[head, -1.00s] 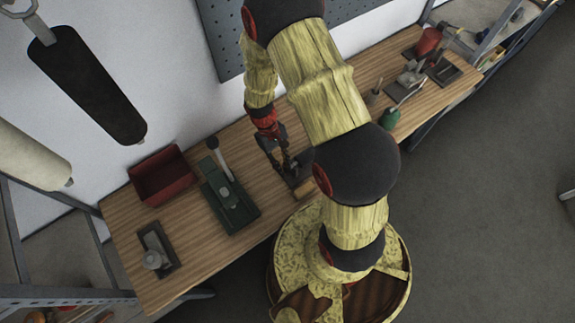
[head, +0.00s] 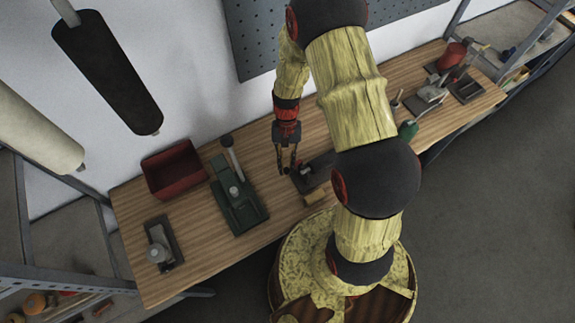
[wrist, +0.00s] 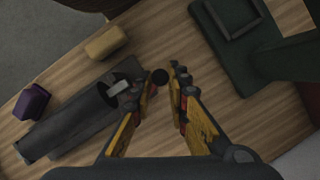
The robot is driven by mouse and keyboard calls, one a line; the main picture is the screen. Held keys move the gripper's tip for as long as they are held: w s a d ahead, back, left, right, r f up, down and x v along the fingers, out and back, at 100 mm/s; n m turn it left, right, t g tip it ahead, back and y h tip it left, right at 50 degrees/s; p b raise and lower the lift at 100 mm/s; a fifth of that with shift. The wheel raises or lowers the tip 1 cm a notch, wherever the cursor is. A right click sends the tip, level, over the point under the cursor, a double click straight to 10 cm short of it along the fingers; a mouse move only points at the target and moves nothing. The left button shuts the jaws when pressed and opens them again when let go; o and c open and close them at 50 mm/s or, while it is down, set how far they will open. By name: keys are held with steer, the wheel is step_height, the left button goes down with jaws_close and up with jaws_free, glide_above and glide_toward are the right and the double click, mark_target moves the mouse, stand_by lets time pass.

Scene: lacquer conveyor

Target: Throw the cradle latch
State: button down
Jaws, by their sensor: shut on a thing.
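A dark grey cradle (head: 314,172) stands on the wooden bench near its middle. In the wrist view its long dark body (wrist: 75,125) lies left of my fingers, with a short light grey piece at its near end. A round black knob (wrist: 160,77), seemingly the latch's end, sits between my fingertips. My gripper (head: 288,171) is at the left end of the cradle, and its fingers (wrist: 160,80) are closed in on the knob. The link from knob to cradle is not clear, and the head view is too small to show the grip.
A green fixture (head: 248,215) with an upright lever stands left of my gripper. A red bin (head: 174,178) and a small grey tray (head: 168,232) are farther left. A tan block (wrist: 106,42) and a purple block (wrist: 33,102) lie near the cradle. Bare bench shows between fixture and cradle.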

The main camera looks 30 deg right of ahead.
stand_by(0.4)
steer(key=c, duration=1.7)
jaws_free()
steer(key=shift+r, duration=0.1)
steer(key=v, duration=1.1)
steer(key=shift+w+r, duration=0.2)
steer(key=shift+r, duration=0.2)
